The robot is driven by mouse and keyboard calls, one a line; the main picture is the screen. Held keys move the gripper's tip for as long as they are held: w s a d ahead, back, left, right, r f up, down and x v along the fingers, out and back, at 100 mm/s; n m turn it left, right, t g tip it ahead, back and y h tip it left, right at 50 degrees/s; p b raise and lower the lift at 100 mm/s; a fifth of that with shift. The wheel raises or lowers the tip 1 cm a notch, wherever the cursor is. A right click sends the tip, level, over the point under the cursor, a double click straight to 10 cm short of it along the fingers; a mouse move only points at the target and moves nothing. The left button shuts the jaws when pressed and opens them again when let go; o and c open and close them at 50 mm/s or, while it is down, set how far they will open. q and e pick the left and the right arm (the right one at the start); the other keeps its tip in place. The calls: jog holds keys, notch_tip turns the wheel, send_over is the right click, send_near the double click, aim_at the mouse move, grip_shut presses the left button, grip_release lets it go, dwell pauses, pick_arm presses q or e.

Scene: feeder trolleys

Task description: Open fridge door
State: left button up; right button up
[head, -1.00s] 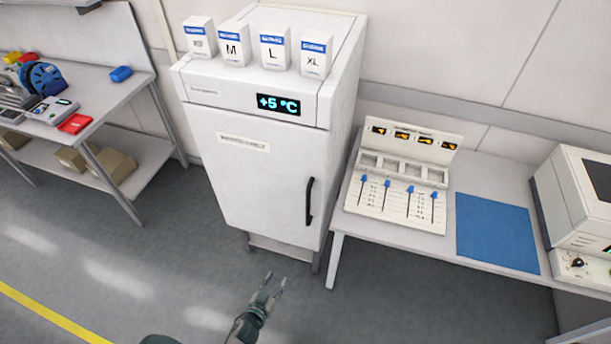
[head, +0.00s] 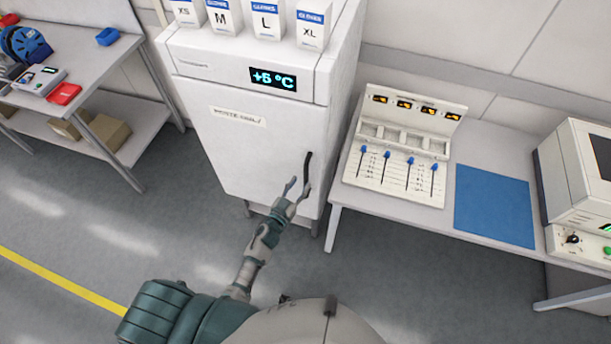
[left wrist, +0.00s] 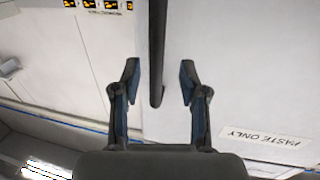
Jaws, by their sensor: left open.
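The white fridge (head: 215,155) stands against the wall with its door shut. Its black vertical handle (head: 307,172) is on the right side of the door. My left gripper (head: 298,189) is open at the lower part of the handle. In the left wrist view the handle (left wrist: 157,60) runs down between the two spread fingers of the gripper (left wrist: 158,85), with a gap on each side. The door's label (left wrist: 262,137) appears upside down at the right there. My right gripper is not in view.
A table (head: 400,222) with a slider panel (head: 400,150) and a blue mat (head: 494,205) stands close to the fridge's right. A workbench (head: 105,60) is at the left. Boxes (head: 266,20) stand on the fridge. The grey floor in front is open.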

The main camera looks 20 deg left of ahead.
aim_at(306, 177)
pick_arm(q)
jog(key=shift+d+x, duration=0.2)
jog(key=shift+x, duration=0.95)
jog(key=shift+d+x, duration=0.2)
jog(key=shift+x, duration=0.95)
jog(key=shift+s+a, duration=0.15)
jog(key=shift+a, duration=0.15)
grip_shut()
